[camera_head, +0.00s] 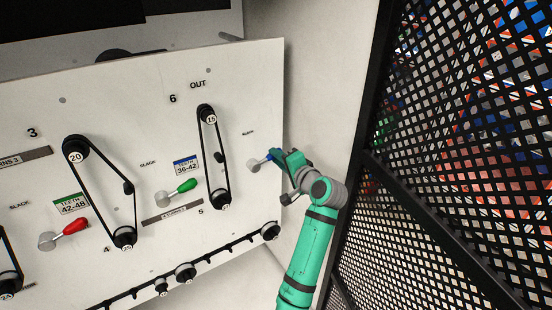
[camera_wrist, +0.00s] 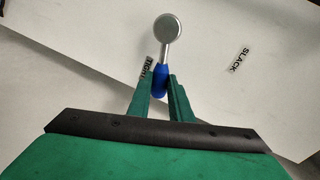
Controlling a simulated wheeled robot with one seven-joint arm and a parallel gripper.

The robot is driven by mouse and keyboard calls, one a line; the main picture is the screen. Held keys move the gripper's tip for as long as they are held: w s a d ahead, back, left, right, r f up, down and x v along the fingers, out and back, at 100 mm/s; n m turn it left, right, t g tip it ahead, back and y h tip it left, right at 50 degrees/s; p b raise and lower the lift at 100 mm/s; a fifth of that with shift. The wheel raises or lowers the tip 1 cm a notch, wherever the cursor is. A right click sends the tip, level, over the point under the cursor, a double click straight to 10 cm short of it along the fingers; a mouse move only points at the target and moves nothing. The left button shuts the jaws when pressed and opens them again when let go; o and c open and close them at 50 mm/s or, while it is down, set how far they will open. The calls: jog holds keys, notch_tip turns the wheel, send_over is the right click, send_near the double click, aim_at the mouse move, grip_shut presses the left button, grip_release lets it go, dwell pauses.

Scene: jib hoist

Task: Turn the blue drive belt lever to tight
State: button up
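The blue drive belt lever has a round grey hub and a blue handle (camera_wrist: 160,78) in the wrist view. In the head view the lever's grey hub (camera_head: 254,166) is at the panel's right side, its handle mostly hidden by my gripper (camera_head: 284,160). In the wrist view my gripper (camera_wrist: 161,88) has one finger on each side of the handle and appears shut on it. The handle points down from the hub, close beside the TIGHT label (camera_wrist: 148,68), which the left finger partly covers. The SLACK label (camera_wrist: 240,60) is off to the right.
The white panel (camera_head: 130,80) also carries a green lever (camera_head: 186,186), a red lever (camera_head: 74,226) and black belts on pulleys. A belt loop (camera_head: 208,150) runs left of my gripper. A black mesh fence (camera_head: 470,120) stands close on the right.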

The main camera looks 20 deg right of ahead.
jog(key=o, duration=0.4)
jog(key=shift+f, duration=0.1)
jog(key=shift+s, duration=0.1)
jog(key=v, duration=1)
jog(key=shift+s, duration=0.35)
jog(key=shift+d, duration=0.1)
